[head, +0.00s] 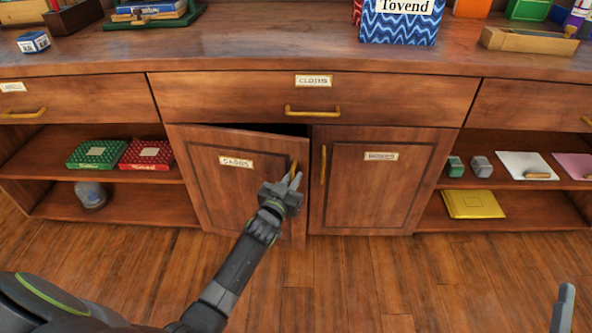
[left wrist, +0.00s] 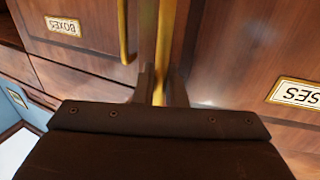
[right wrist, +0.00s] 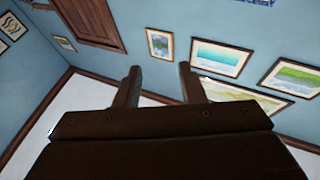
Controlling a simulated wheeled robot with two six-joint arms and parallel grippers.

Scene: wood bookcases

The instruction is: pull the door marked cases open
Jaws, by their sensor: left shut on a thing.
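The door marked cases (head: 223,191) is the left of two cabinet doors under the wide drawer. It stands slightly ajar, with a dark gap along its top edge. Its label (head: 236,162) shows in the head view and partly in the left wrist view (left wrist: 297,94). My left gripper (head: 293,181) is shut on the brass handle (left wrist: 164,45) at the door's right edge. The lower part of the handle is hidden between the fingers. My right gripper (right wrist: 158,84) is open and empty, pointing at a wall; only a fingertip of it shows at the head view's lower right.
The door marked boxes (head: 372,190) is shut beside it, with its own brass handle (head: 323,165). Above is the shut drawer (head: 230,98). Open shelves at both sides hold green and red boxes (head: 147,154), a jar (head: 90,195) and a yellow folder (head: 472,204). The floor (head: 340,280) in front is clear.

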